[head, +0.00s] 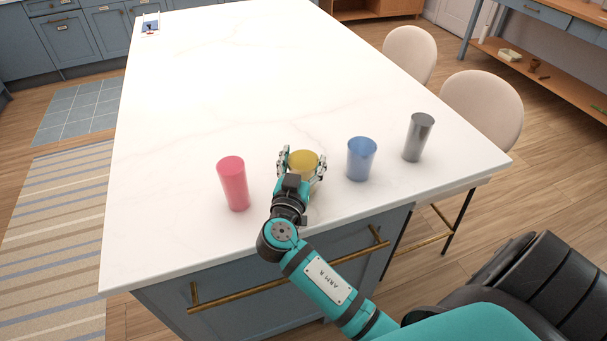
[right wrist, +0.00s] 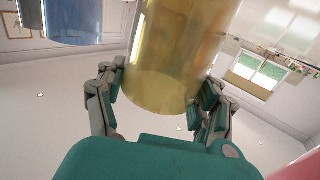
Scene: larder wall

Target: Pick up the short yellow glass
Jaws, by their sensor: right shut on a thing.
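The short yellow glass (head: 304,161) is at the front part of the white island top, between the red glass and the blue glass. My right gripper (head: 302,165) has its fingers on both sides of it and is shut on it. In the right wrist view the yellow glass (right wrist: 170,65) fills the space between the two fingers (right wrist: 160,95). The lower part of the glass is hidden behind my gripper in the head view, so I cannot tell whether it touches the top. My left gripper is not in view.
A taller red glass (head: 233,184) stands to the left, close to my gripper. A blue glass (head: 361,159) and a tall grey glass (head: 418,138) stand to the right.

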